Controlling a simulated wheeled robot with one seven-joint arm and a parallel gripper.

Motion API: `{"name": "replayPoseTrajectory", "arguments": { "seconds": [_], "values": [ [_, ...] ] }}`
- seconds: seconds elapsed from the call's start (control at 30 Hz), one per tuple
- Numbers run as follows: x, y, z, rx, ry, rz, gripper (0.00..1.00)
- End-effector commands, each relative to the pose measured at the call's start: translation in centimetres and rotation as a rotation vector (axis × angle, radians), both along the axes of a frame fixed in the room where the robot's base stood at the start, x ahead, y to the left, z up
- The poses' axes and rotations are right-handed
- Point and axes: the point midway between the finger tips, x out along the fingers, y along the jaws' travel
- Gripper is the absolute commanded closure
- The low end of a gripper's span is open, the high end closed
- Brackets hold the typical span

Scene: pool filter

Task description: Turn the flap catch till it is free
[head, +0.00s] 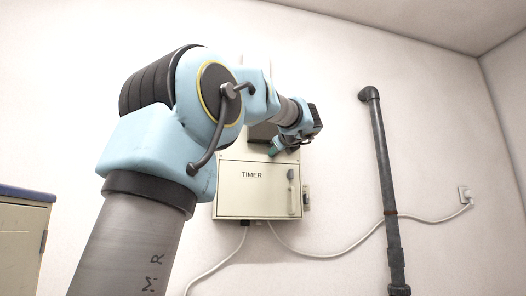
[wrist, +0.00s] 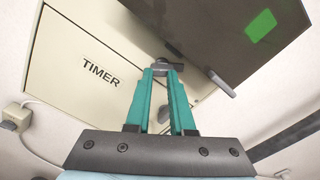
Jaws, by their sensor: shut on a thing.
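My gripper (wrist: 165,72) has teal fingers, shut on a small dark grey catch (wrist: 176,65) at the edge of the dark flap. The fingers hide part of the catch, and its exact angle is hard to tell. The dark flap (wrist: 205,35) fills the upper right of the wrist view and has a green patch. In the head view my gripper (head: 275,148) is at the top of the cream TIMER box, just below the dark flap (head: 262,132). The catch is too small to make out there.
The cream TIMER box (head: 255,203) has an upright grey handle on its right side. A grey lever (wrist: 220,83) sticks out by the flap's lower edge. A dark pipe (head: 382,160) runs down the wall to the right. White cables hang below the box. A cabinet (head: 22,235) stands at the left.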

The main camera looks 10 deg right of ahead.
Motion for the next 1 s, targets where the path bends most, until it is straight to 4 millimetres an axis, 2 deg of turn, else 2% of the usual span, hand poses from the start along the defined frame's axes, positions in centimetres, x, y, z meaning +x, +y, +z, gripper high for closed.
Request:
{"name": "replayPoseTrajectory", "arguments": {
  "seconds": [0.03,0.37,0.4,0.5,1.0],
  "values": [
    [0.52,0.59,0.98,0.083,0.006,0.009,1.0],
    [0.47,0.69,1.38,0.575,0.069,0.01,1.0],
    [0.48,0.68,0.69,0.561,0.064,0.01,0.74],
    [0.45,0.72,0.77,0.556,0.061,0.011,0.63],
    [0.44,0.52,0.93,0.55,0.059,0.014,0.63]
  ]
}}
